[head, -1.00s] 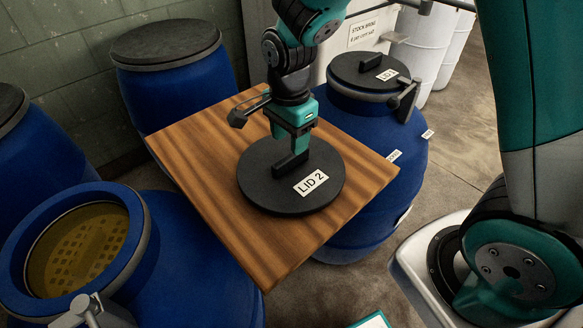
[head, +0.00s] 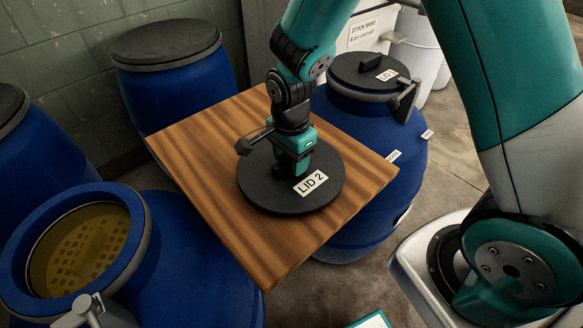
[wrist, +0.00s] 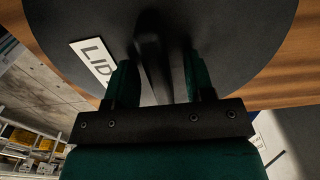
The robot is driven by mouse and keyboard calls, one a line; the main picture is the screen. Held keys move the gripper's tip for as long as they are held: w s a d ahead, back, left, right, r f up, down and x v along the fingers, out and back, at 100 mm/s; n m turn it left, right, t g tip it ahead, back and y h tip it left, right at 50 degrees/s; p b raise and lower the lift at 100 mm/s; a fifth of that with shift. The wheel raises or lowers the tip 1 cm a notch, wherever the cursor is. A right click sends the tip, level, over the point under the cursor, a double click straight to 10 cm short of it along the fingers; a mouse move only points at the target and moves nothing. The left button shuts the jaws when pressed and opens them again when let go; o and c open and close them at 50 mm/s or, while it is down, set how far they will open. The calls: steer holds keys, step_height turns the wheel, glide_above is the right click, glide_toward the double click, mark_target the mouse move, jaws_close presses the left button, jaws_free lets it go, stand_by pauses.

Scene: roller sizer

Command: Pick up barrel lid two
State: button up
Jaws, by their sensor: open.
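Barrel lid two is a round black disc (head: 318,203) labelled "LID 2", lying flat on a wooden board (head: 222,215) in the head view. My gripper (head: 290,172) is down over its middle, pointing downward. In the wrist view the lid (wrist: 235,40) fills the upper picture with part of its label at the left. Its dark upright handle (wrist: 153,55) stands between my two green fingers (wrist: 158,80). A gap shows on each side of the handle, so the fingers are open around it, not closed on it.
An open blue barrel (head: 200,255) with yellowish contents stands at the front left. A closed blue barrel (head: 185,90) stands behind the board. Another barrel with a lid labelled "LID 1" (head: 368,72) stands at the back right. Bare floor (head: 455,150) shows at the right.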

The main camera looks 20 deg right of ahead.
steer(key=shift+f, duration=0.2)
stand_by(0.3)
jaws_close()
